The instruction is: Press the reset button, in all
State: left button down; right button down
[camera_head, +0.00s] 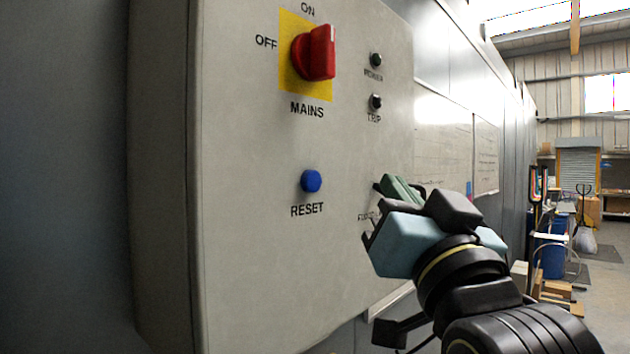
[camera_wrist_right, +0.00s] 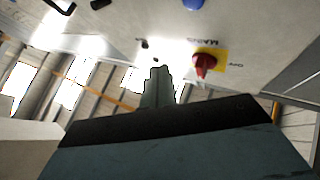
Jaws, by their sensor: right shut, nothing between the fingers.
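The blue reset button (camera_head: 311,181) stands out from the front of a grey control box (camera_head: 250,250), above the printed word RESET. It also shows at the top edge of the right wrist view (camera_wrist_right: 193,4). My right gripper (camera_head: 374,214) is shut and empty, to the right of the button and slightly lower, apart from it. Its fingers (camera_wrist_right: 157,88) show in the wrist view near the box face. The gripper hides part of another label and whatever is at that spot. My left gripper is in neither view.
A red MAINS switch (camera_head: 316,53) on a yellow plate (camera_head: 290,78) sits above the button, its white mark upward toward ON. Two small dark indicators, POWER (camera_head: 376,60) and TRIP (camera_head: 375,102), are at the upper right. The box face between gripper and button is clear.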

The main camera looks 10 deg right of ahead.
aim_at(320, 175)
jog(key=w+a, duration=0.5)
jog(key=w, duration=0.2)
jog(key=shift+a, duration=0.2)
dwell(2.0)
jog(key=shift+w+a, duration=0.3)
jog(key=shift+w+a+p, duration=0.3)
jog(key=shift+w, duration=0.1)
dwell(0.8)
jog(key=shift+s+d, duration=0.1)
dwell(0.3)
jog(key=shift+s+d, duration=0.5)
jog(key=shift+s, duration=0.1)
jog(key=shift+s, duration=0.1)
